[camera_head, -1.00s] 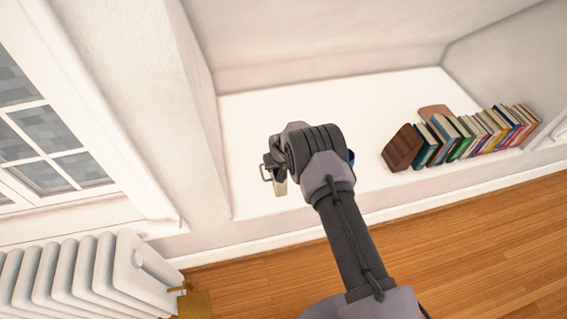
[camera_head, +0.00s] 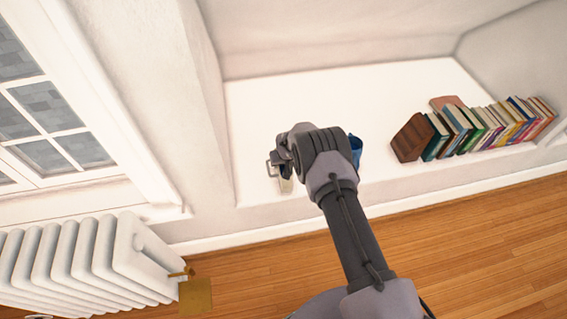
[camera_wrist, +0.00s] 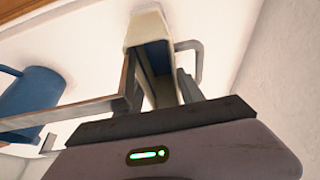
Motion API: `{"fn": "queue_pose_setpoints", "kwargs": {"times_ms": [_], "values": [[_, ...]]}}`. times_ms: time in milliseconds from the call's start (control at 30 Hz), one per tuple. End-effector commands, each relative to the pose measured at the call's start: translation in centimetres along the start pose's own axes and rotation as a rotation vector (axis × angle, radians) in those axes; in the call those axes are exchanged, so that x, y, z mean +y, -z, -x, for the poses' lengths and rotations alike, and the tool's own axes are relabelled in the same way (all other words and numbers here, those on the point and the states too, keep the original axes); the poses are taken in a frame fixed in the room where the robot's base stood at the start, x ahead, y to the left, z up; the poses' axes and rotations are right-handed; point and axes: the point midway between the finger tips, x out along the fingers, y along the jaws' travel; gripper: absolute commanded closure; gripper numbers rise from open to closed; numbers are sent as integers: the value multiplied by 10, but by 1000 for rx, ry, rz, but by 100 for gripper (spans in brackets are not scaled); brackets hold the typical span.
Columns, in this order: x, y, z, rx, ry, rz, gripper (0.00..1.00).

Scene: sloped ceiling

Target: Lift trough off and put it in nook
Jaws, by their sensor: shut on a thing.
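The trough (camera_wrist: 148,30) is a narrow cream piece with a dark bluish hollow. In the wrist view it stands out between the fingers of my gripper (camera_wrist: 158,92), which is shut on it. In the head view only a small pale part of the trough (camera_head: 286,185) shows below my gripper (camera_head: 281,166); my wrist hides the rest. A grey bracket or hook (camera_wrist: 192,58) sits beside the trough. The nook (camera_head: 255,120) is a white recess with a flat floor. The trough appears over the nook's front left; I cannot tell whether it touches the floor.
A blue vessel (camera_wrist: 35,92) stands in the nook, mostly hidden behind my arm in the head view (camera_head: 356,148). A row of books with a brown end block (camera_head: 411,138) fills the right. A white radiator (camera_head: 120,255) stands lower left. The nook's left floor looks clear.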

Motion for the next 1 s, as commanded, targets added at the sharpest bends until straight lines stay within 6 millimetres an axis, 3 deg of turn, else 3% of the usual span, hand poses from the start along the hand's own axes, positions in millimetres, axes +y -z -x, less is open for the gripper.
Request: {"fn": "queue_pose_setpoints", "kwargs": {"times_ms": [600,633,733,1000], "values": [[0,-4,-10,2,0,0,100],[0,-3,-10,2,0,0,51],[0,-3,-9,1,0,0,31],[0,-5,-10,-1,0,0,29]]}}
